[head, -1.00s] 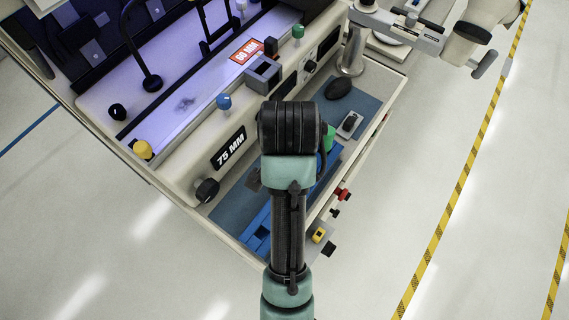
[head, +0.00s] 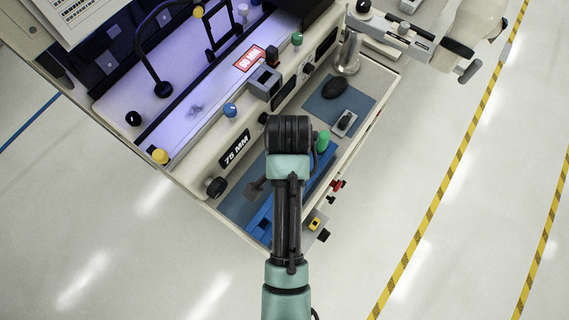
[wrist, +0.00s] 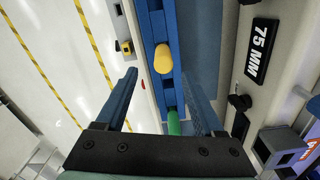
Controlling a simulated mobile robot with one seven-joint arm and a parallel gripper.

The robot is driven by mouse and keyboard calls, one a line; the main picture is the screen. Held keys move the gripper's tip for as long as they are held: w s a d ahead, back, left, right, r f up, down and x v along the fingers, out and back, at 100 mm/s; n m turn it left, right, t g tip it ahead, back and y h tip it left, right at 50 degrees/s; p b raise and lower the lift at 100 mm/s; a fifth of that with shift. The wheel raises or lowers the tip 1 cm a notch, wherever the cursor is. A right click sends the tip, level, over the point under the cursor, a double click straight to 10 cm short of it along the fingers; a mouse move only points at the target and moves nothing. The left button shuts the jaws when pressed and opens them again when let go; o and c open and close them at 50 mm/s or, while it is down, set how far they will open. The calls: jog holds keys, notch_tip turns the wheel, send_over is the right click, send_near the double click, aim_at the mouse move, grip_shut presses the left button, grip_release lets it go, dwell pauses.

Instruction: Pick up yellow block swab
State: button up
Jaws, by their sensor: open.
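A rounded yellow piece (wrist: 163,60), which looks like the yellow block swab, shows in the wrist view on a long blue tray (wrist: 153,22). My gripper (wrist: 160,78) is open and empty, its two fingers spread on either side of the view. The yellow piece appears between and beyond the fingertips, apart from both. In the head view the blue tray (head: 262,222) shows partly behind my arm; the yellow piece and most of my gripper are hidden there.
A green piece (wrist: 173,122) lies on the tray's line, and shows in the head view (head: 322,141). The bench wall with a "75 MM" label (wrist: 260,48) runs alongside. A yellow switch (head: 314,223) juts from the front edge. A black mouse-like object (head: 334,87) lies on the blue mat.

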jog(key=shift+w+a+f+p, duration=0.15)
jog(key=shift+f+p, duration=0.3)
jog(key=shift+f, duration=1.3)
jog(key=shift+s+a+f+p, duration=0.1)
jog(key=shift+f+p, duration=0.3)
jog(key=shift+f, duration=1.3)
grip_shut()
